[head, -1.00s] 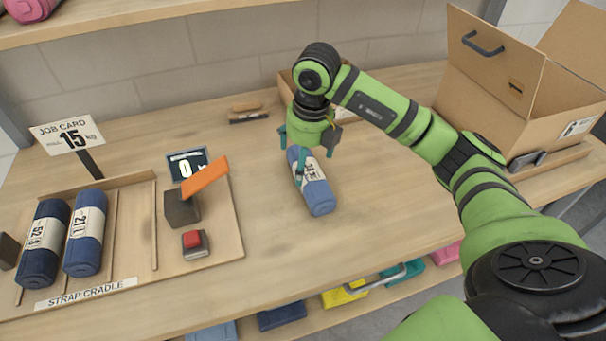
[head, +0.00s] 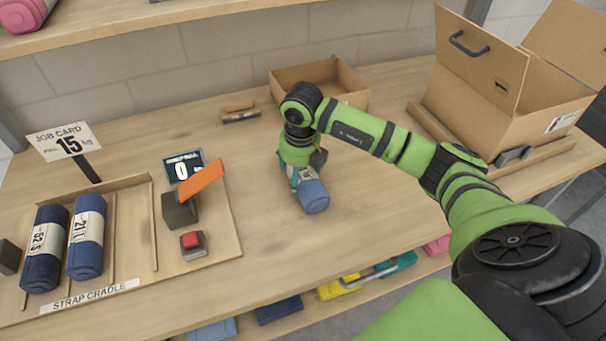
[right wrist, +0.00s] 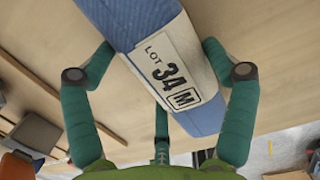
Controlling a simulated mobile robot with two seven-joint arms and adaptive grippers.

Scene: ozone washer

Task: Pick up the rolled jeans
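The rolled jeans (head: 314,197) are a blue roll with a pale paper band, lying on the wooden table near its middle. In the right wrist view the roll (right wrist: 203,108) shows a band reading LOT 34 M. My right gripper (head: 304,178) is over the roll, hiding its far part in the head view. In the right wrist view its teal fingers (right wrist: 158,44) are spread on both sides of the roll, with small gaps showing beside it. A third finger is below the band. My left gripper is not in view.
Two darker rolls (head: 86,246) lie in the strap cradle (head: 222,228) at left, beside a red button (head: 192,240) and an orange lever (head: 203,181). A low open box (head: 345,84) is behind my gripper. A large cardboard box (head: 480,65) stands at right.

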